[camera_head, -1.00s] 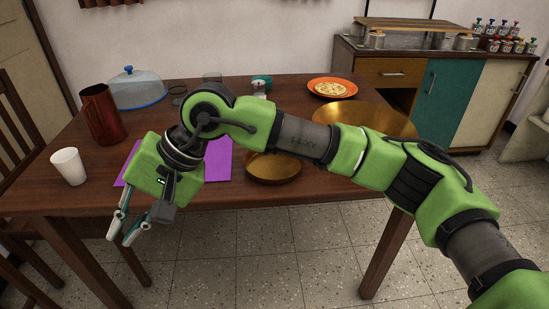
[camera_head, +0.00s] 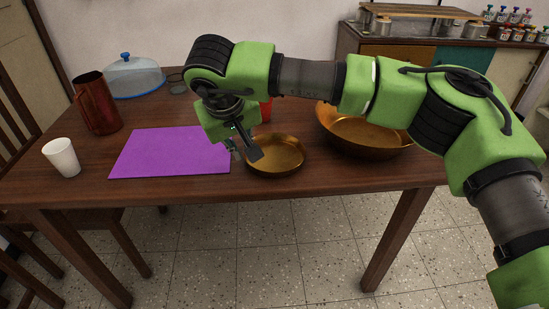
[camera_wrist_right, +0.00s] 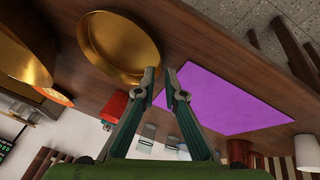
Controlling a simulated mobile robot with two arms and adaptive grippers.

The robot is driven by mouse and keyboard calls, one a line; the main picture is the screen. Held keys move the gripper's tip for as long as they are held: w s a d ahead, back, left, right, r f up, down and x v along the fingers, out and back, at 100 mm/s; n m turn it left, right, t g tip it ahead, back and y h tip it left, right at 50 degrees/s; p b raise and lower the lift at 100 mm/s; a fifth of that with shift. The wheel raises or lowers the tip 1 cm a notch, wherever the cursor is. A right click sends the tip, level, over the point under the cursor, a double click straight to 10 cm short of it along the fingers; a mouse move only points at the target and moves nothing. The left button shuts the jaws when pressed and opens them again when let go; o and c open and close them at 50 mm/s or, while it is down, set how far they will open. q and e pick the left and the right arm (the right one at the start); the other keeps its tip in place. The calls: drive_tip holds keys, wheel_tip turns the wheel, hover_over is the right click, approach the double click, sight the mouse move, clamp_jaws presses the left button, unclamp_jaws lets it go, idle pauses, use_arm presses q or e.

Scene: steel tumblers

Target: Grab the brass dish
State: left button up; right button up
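The brass dish (camera_head: 285,155) is a shallow round pan on the wooden table, right of the purple mat. It also shows at the top of the right wrist view (camera_wrist_right: 112,50). My right gripper (camera_head: 245,152) points down at the dish's left side, overlapping its left rim in the head view. Its fingers (camera_wrist_right: 159,73) are apart with nothing between them. I cannot tell whether a finger touches the rim. A larger, deeper brass bowl (camera_head: 365,138) stands right of the dish, partly behind my arm. My left gripper is not in view.
The purple mat (camera_head: 170,152) lies bare on the table (camera_head: 200,190). A white cup (camera_head: 62,158), a red pitcher (camera_head: 97,105) and a blue-rimmed glass dome (camera_head: 133,77) stand at the left. A red object (camera_head: 266,110) is behind the dish, partly hidden by my arm.

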sight(247, 168)
drive_tip(key=x, duration=0.5)
drive_tip(key=shift+w+d+f+b, duration=0.15)
drive_tip(key=shift+f+b, duration=0.05)
drive_tip(key=shift+b, duration=0.2)
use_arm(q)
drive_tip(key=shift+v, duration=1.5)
use_arm(e)
clamp_jaws()
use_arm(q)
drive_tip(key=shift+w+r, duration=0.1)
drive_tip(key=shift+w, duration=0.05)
